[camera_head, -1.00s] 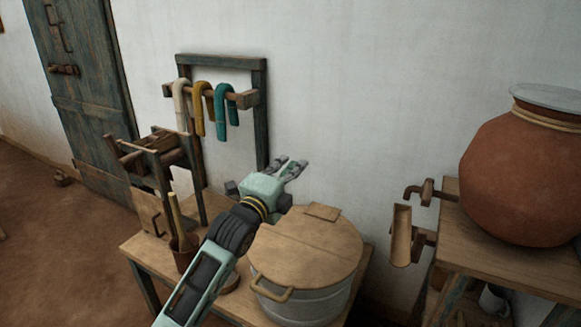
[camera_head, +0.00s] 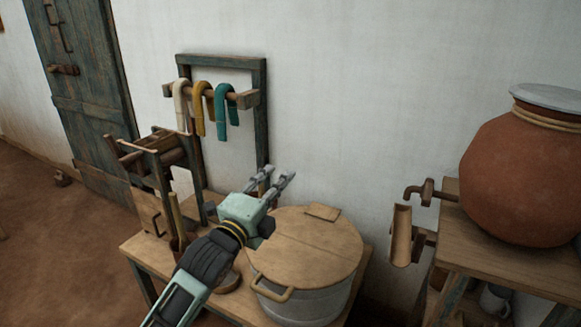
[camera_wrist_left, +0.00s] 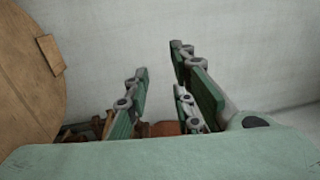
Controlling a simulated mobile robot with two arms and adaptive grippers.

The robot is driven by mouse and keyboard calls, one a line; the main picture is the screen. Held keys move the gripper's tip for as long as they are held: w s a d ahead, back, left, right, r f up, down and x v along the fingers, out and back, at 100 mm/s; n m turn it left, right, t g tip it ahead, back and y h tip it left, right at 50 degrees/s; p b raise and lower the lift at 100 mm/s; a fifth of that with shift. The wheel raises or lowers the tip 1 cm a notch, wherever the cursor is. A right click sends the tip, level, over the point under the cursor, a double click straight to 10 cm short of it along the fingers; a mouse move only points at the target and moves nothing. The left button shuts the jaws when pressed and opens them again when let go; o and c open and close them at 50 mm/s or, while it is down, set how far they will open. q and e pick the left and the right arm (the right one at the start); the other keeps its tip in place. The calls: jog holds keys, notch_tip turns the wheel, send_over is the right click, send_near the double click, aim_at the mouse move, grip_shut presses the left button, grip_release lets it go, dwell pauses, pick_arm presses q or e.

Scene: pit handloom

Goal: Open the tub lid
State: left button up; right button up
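The tub (camera_head: 305,305) is a grey metal vessel on a low wooden table. Its round wooden lid (camera_head: 305,250) lies flat on top, with a small raised block at the back edge and a handle (camera_head: 272,289) at the front left. My left gripper (camera_head: 276,182) is just left of the lid's back edge and above it, pointing away toward the wall. In the left wrist view its two fingers (camera_wrist_left: 165,95) stand apart with nothing between them, and the lid (camera_wrist_left: 28,85) shows at the left. My right gripper is in neither view.
A wooden rack (camera_head: 212,93) with white, yellow and teal hanks stands behind. A brown cup with a stick (camera_head: 178,225) is left of the tub. A large clay pot (camera_head: 520,180) sits on a stand (camera_head: 505,260) at right, with a spout beside it. A wall closes the back.

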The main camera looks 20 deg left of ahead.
pick_arm(q)
jog(key=s, duration=0.4)
jog(key=shift+s+a+f, duration=0.2)
jog(key=shift+s+f, duration=0.1)
jog(key=shift+s, duration=0.1)
